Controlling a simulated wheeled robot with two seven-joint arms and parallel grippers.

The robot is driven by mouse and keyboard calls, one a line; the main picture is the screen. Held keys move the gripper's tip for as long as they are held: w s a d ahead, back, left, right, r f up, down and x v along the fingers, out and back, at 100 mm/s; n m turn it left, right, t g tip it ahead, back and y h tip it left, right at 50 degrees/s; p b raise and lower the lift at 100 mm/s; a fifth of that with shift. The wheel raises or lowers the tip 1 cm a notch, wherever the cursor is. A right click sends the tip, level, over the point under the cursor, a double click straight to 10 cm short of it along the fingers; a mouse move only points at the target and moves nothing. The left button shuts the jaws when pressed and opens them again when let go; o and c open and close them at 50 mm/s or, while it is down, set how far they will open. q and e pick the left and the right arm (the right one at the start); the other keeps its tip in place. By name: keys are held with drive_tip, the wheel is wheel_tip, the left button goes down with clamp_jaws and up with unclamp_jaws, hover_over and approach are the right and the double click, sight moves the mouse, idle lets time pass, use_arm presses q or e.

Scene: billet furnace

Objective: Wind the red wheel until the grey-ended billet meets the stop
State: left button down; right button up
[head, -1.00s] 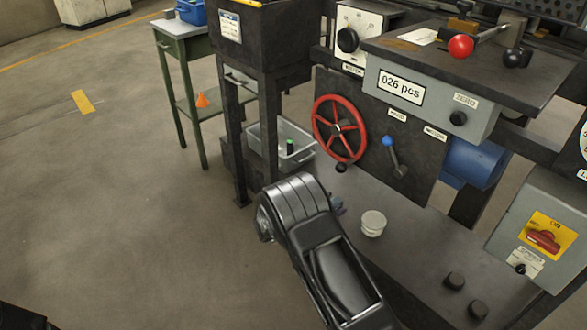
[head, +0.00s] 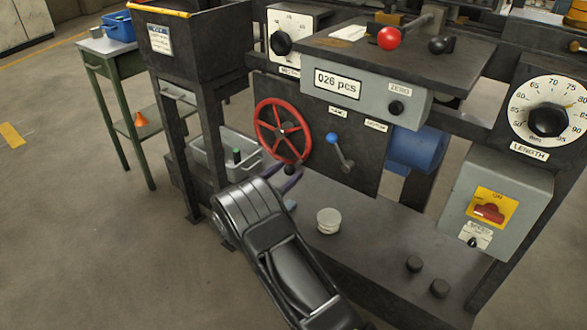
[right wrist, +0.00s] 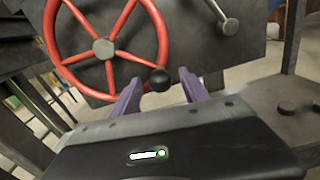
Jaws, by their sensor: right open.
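The red wheel (head: 283,130) is a spoked handwheel on the dark front panel, with a black knob (right wrist: 160,80) at its lower rim. It also shows large in the right wrist view (right wrist: 105,48). My right gripper (head: 285,178) is just below the wheel. Its two purple fingers (right wrist: 160,90) are open, one on either side of the knob in that picture, and I cannot tell whether they touch it. My left gripper is not in view. I see neither the grey-ended billet nor the stop.
A blue-tipped lever (head: 340,150) is right of the wheel. A counter box (head: 365,95) reads 026 pcs. A grey bin (head: 205,158) sits left behind the wheel. Open floor lies at the left.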

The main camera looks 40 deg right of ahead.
drive_tip(key=shift+x, duration=1.9)
clamp_jaws()
drive_tip(key=shift+b, duration=0.3)
